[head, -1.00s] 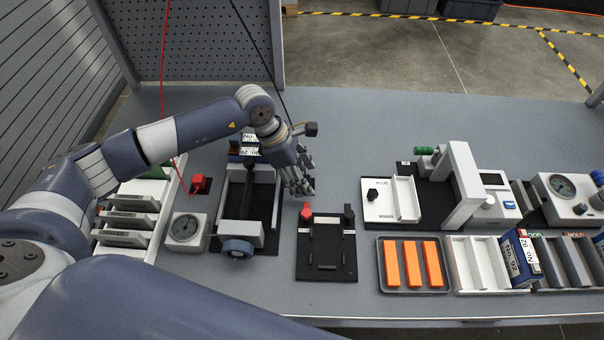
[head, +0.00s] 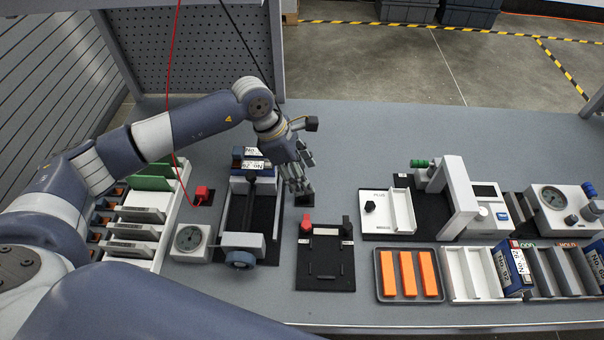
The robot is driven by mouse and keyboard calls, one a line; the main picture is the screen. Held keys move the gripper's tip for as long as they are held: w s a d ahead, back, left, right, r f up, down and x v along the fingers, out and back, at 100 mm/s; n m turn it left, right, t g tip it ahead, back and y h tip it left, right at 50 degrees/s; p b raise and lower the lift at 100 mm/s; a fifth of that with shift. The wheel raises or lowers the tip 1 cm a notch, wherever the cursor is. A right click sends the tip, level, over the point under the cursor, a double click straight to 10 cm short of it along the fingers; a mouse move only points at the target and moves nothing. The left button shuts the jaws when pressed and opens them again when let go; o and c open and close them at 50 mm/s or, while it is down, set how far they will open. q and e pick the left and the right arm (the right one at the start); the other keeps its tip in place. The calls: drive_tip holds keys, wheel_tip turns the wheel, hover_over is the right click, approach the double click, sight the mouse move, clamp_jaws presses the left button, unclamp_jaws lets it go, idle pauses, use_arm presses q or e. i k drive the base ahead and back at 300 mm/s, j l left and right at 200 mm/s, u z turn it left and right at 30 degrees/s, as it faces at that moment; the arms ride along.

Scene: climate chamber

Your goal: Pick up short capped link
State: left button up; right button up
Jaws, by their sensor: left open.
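I cannot pick out the short capped link with certainty. A black board (head: 326,283) lies in the middle of the bench, with a red-capped post (head: 306,224) at its back left and a dark post (head: 347,226) at its back right. Thin dark bars lie on its face. My left gripper (head: 302,188) is open above the bench behind this board, fingers pointing down. A small black pad (head: 304,201) shows just below its fingertips, partly covered by them. I see nothing held between the fingers. My right gripper is not in view.
A black fixture with a blue knob (head: 239,258) stands just left of the gripper. A red plug (head: 202,192) and a dial gauge (head: 189,239) are farther left. Right are a white-and-black press (head: 455,195) and a tray with orange bars (head: 409,299). Red and black cables hang down.

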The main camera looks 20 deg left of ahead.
sight(238, 153)
drive_tip(key=k, duration=1.5)
